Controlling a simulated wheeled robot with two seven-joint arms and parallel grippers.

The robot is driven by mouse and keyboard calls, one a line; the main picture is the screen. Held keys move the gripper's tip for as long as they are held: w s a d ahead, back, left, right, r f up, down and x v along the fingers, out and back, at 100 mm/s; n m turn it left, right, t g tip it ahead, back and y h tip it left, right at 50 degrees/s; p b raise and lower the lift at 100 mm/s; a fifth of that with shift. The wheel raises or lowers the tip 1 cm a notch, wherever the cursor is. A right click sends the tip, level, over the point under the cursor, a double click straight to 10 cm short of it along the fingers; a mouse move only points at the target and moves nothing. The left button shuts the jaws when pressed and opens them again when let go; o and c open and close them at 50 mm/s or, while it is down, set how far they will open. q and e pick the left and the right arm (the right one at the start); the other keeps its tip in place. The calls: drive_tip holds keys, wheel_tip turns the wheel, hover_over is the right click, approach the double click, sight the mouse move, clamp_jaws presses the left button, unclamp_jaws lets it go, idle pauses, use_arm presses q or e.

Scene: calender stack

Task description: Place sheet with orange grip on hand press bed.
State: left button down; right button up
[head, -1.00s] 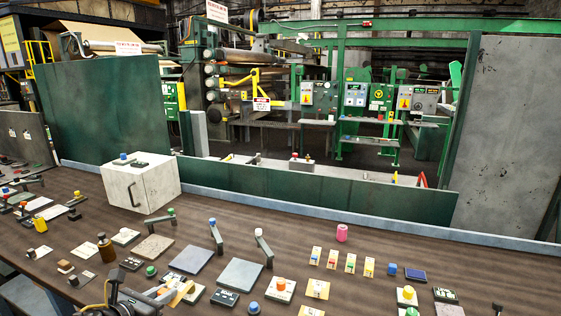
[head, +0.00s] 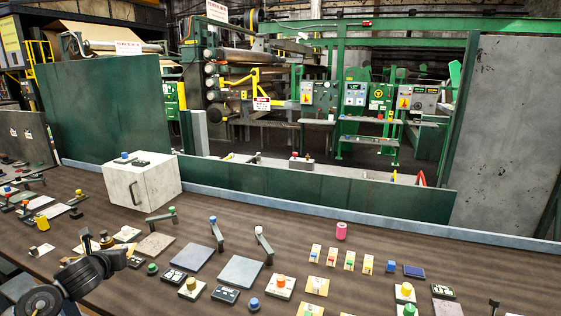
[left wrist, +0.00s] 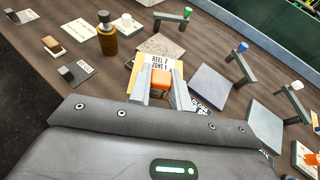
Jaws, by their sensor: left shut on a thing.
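My left gripper (left wrist: 161,97) is shut on the orange grip (left wrist: 161,79) of a cream sheet (left wrist: 139,82) with a printed label, "REEL 7 ZONE 1" as far as I can read. In the head view my left gripper (head: 125,257) is low over the table's left part, and I cannot make out the sheet. Three flat plates with levers look like press beds: a brownish one (head: 155,245) and two grey ones (head: 193,258) (head: 240,271). In the left wrist view the sheet is just in front of the brownish plate (left wrist: 161,46). My right gripper is out of view.
A brown bottle (left wrist: 107,40) stands close to the left of the sheet. A white box (head: 140,185) stands behind the plates. Dark labelled blocks (head: 173,276) and knobbed blocks (head: 192,288) lie in front. Raised levers (head: 217,236) stand at the plates' right corners.

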use_arm(q)
drive_tip(key=w+a+f+n+g+y, duration=0.1)
drive_tip(key=w+a+f+n+y, duration=0.15)
drive_tip(key=a, duration=0.75)
drive_tip(key=s+a+f+n+g+y, duration=0.2)
drive_tip(key=s+a+n+y, duration=0.15)
drive_tip(key=s, duration=0.45)
drive_tip(key=s+a+f+n+g+y, duration=0.2)
drive_tip(key=s+a+n+g, duration=0.1)
drive_tip(key=s+a, duration=0.3)
drive_tip(key=w+d+r+m+t+h, duration=0.2)
drive_tip(key=w+d+r+m, duration=0.15)
drive_tip(key=d, duration=0.85)
drive_tip(key=w+d+r+m+t+h, duration=0.2)
drive_tip(key=d+r+t, duration=0.15)
drive_tip(key=d, duration=0.75)
drive_tip(key=s+d+r+m+h, duration=0.3)
drive_tip(key=d+r, duration=0.3)
drive_tip(key=d, duration=0.5)
drive_tip(key=s+d+r+m+h, duration=0.3)
drive_tip(key=d+r, duration=0.3)
drive_tip(key=d, duration=0.5)
drive_tip(key=shift+s+r+t+h, duration=0.2)
drive_tip(key=shift+s+t+h, duration=0.25)
drive_tip(key=shift+s, duration=0.1)
